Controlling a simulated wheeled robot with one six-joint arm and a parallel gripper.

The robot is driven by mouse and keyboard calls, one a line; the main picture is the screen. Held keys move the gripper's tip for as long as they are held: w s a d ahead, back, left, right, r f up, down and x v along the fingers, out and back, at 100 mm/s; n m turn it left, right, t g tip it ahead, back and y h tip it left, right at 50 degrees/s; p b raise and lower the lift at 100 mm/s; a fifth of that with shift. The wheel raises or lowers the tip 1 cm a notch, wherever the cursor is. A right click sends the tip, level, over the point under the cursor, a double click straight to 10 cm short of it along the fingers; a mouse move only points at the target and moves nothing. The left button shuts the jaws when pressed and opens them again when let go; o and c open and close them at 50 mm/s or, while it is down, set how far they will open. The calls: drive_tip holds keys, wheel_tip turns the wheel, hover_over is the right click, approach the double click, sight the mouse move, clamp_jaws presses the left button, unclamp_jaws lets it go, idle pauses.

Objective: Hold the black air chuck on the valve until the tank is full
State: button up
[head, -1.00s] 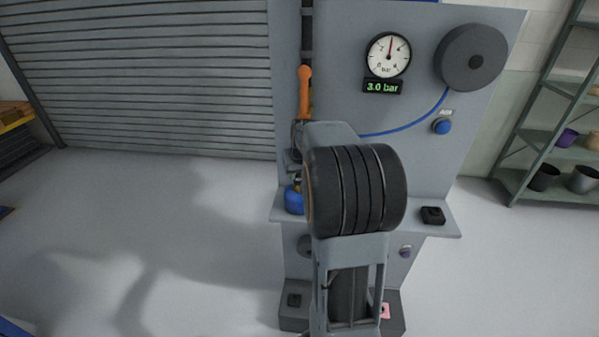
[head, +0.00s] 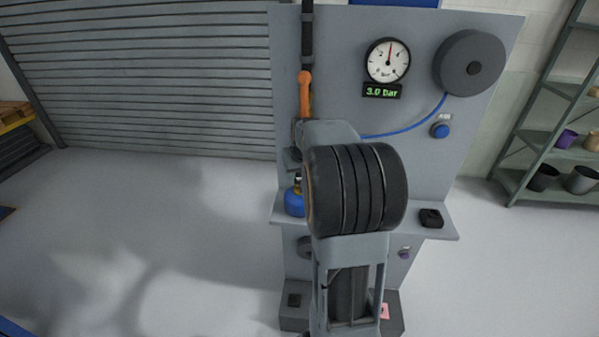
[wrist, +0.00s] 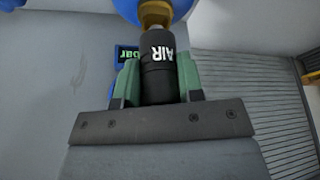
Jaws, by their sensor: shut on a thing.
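My gripper (wrist: 157,82) is shut on the black air chuck (wrist: 158,68), which has "AIR" on its side and sits between the green finger pads. The chuck's end meets the brass valve (wrist: 155,13) of the blue tank (wrist: 130,7) in the wrist view, with no gap that I can see. In the head view the blue tank (head: 294,203) stands on the station's shelf, partly behind my arm.
A blue hose (head: 410,124) runs from the dark reel (head: 469,60) behind my arm. An orange handle (head: 304,92) is on the panel's left. A blue button (head: 440,131) and a black block (head: 431,218) are to the right.

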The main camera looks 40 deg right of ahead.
drive_tip(key=shift+r, duration=0.55)
drive_tip(key=s+a+b, duration=0.2)
drive_tip(key=s+a, duration=0.5)
drive_tip(key=shift+b, duration=0.3)
idle(0.4)
